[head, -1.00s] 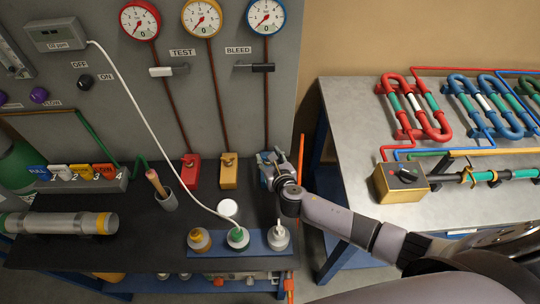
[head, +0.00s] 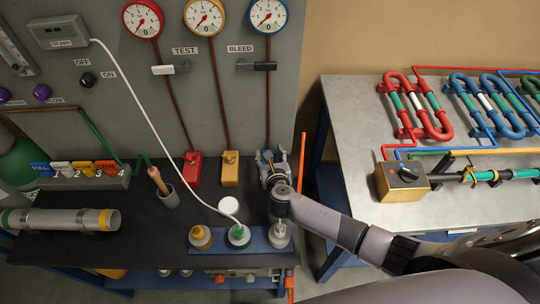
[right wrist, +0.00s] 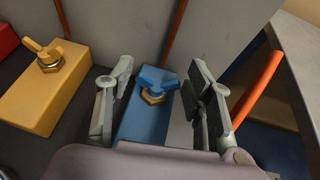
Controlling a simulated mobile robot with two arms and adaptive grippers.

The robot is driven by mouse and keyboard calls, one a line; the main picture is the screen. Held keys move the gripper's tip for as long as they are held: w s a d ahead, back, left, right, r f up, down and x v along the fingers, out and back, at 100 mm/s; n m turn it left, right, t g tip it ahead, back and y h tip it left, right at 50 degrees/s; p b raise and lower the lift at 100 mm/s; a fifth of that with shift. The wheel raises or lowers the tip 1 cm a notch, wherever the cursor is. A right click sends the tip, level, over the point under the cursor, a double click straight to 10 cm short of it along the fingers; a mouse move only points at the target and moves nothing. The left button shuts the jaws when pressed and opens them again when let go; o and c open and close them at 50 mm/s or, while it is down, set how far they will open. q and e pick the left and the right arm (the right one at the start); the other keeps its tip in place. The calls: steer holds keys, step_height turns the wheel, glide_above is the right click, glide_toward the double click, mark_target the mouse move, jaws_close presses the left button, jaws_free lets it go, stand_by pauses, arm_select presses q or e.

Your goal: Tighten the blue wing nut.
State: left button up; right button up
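The blue wing nut (right wrist: 157,80) sits on a brass hex fitting on top of a blue block (right wrist: 143,122) in the right wrist view. My right gripper (right wrist: 162,72) is open, with one finger to the left of the wing nut and one to the right. Gaps show between both fingers and the nut, so it is not gripped. In the head view my right gripper (head: 271,158) covers most of the blue block, and the nut cannot be made out there. My left gripper is not in view.
A yellow block (head: 230,170) with a yellow wing nut (right wrist: 45,53) and a red block (head: 193,169) stand to the left. An orange rod (right wrist: 258,87) rises close to the right finger. Capped jars on a blue mat (head: 212,247) stand in front. A grey panel is behind.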

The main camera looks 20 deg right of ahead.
steer(key=shift+s, duration=0.2)
steer(key=v, duration=0.7)
steer(key=shift+d+r, duration=0.1)
stand_by(0.6)
